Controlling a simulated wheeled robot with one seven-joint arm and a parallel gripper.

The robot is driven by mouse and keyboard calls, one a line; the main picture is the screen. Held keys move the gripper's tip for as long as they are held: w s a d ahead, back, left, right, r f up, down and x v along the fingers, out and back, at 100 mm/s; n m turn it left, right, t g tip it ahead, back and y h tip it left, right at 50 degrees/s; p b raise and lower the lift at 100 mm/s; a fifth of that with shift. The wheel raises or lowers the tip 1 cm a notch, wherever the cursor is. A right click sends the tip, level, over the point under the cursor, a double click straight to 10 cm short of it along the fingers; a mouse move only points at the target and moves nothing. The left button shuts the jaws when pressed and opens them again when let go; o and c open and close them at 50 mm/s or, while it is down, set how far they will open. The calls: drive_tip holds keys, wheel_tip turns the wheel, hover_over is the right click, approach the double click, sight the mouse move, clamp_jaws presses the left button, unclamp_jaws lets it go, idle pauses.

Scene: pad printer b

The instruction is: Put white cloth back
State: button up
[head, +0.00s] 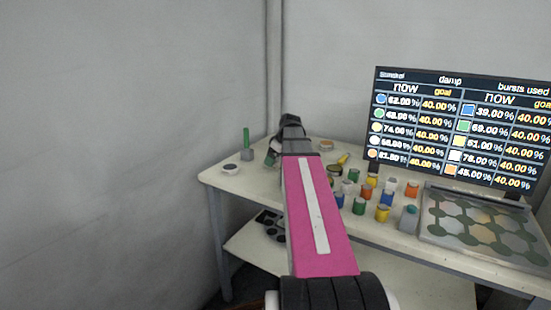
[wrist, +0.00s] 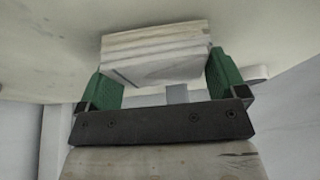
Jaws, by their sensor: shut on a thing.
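The white cloth (wrist: 155,52) shows in the wrist view as a folded, layered block between the two green fingers. My gripper (wrist: 163,78) is shut on it, one finger on each side. The cloth is close to the pale tabletop (wrist: 55,50); whether it touches it I cannot tell. In the head view my gripper (head: 273,155) is over the far left part of the table, mostly hidden behind my pink arm. The cloth cannot be made out there.
A round white dish (head: 230,169) and a green-handled item (head: 247,146) stand left of my gripper. Several coloured pots (head: 383,212) crowd the table right of my arm. A hexagon-patterned panel (head: 470,228) and a screen (head: 455,125) are at the right. Walls close off the back and left.

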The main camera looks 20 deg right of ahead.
drive_tip(key=shift+f, duration=0.25)
drive_tip(key=o, duration=0.5)
drive_tip(key=v, duration=1)
drive_tip(key=shift+s+r, duration=0.1)
drive_tip(key=shift+r, duration=0.25)
